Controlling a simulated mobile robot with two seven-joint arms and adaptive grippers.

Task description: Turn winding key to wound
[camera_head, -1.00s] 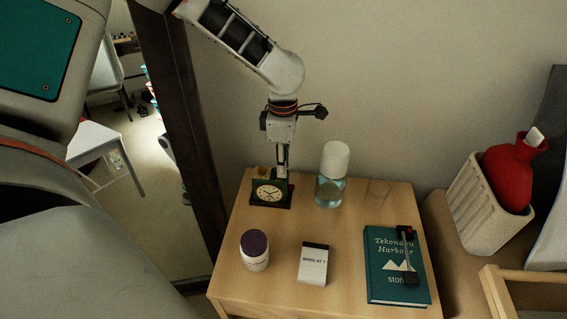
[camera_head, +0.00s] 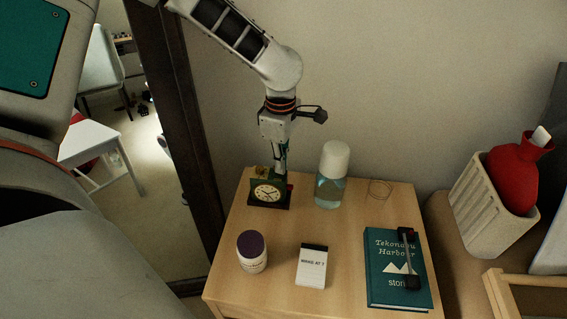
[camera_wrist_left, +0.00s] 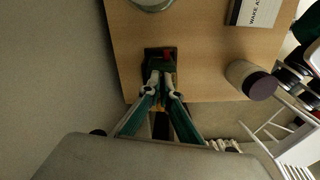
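A small dark green desk clock (camera_head: 266,193) with a pale round face stands at the back left of the wooden nightstand. My left gripper (camera_head: 281,178) reaches down from above to the clock's back right side. In the left wrist view the clock (camera_wrist_left: 152,54) is seen from behind, with a red spot beside it. There the left fingertips (camera_wrist_left: 161,74) are close together at the clock's back, with a narrow gap. The winding key itself is hidden by the fingertips, so its turn position cannot be read. My right gripper is not in view.
On the nightstand (camera_head: 345,255) are a water bottle (camera_head: 330,180) right of the clock, a purple-capped jar (camera_head: 252,252), a "WAKE AT 7" card (camera_head: 312,268) and a teal book (camera_head: 385,290) with a black object (camera_head: 408,262) on it. The wall is close behind.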

